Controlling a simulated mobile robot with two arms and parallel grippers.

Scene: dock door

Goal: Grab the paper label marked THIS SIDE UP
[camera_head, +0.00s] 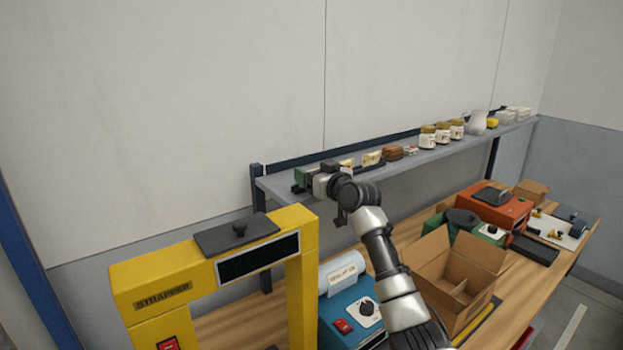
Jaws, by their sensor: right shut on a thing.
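My right gripper (318,182) is at the left end of the long grey shelf (410,151). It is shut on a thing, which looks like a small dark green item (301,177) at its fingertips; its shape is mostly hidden. Small cream cards, one (347,163) just behind the gripper and one (372,158) to its right, stand on the shelf; their print is too small to read. A white paper (346,273) with blurred dark letters sits on a blue machine (335,311) below. I cannot tell which paper is marked THIS SIDE UP. My left gripper is not in view.
A yellow strapper frame (302,290) stands at the left front. An open cardboard box (440,283) and an orange machine (497,207) are on the wooden bench. Several jars (442,132) and a white jug (477,122) stand farther right on the shelf.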

